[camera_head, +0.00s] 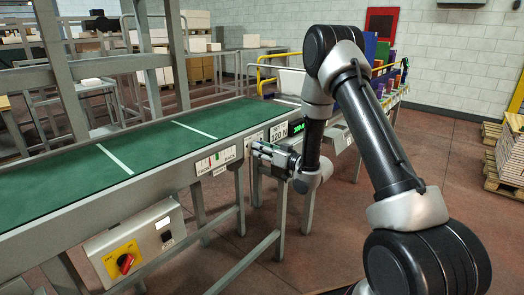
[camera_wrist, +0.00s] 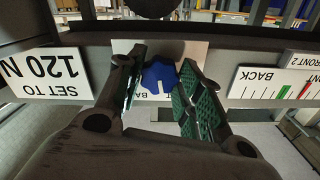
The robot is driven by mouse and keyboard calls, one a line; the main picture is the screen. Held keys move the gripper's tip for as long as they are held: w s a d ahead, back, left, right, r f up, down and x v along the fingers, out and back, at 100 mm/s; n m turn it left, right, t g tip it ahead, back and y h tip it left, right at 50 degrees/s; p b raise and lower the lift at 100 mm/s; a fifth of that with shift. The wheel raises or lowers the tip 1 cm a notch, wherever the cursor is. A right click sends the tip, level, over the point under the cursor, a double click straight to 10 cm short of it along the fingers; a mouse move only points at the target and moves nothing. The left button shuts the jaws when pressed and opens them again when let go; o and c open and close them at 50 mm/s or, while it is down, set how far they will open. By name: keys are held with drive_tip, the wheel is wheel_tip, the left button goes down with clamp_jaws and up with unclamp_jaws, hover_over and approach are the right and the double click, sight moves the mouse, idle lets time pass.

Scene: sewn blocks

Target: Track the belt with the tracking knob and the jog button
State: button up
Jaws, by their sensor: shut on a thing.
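The green belt (camera_head: 75,178) with white cross lines lies on a grey conveyor frame. A blue tracking knob (camera_wrist: 158,78) with a white pointer line sits on a pale plate on the frame's side. My gripper (camera_wrist: 160,80) has its green-padded fingers on either side of the knob and is shut on it. In the head view my gripper (camera_head: 258,152) reaches the frame's side and hides the knob. A white gauge (camera_head: 215,161) left of it bears a green band and a red mark.
A "SET TO 120 N" label (camera_head: 279,131) and a green-lit display (camera_head: 298,128) are close to my gripper. Conveyor legs (camera_head: 240,195) stand below. Pallets (camera_head: 507,165) are at the far right; the floor (camera_head: 440,150) before them is clear.

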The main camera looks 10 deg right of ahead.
drive_tip(key=m, duration=0.7)
idle(0.6)
drive_tip(key=o, duration=1)
drive_tip(key=shift+o, duration=0.2)
drive_tip(key=shift+s, duration=0.15)
drive_tip(key=v, duration=1.2)
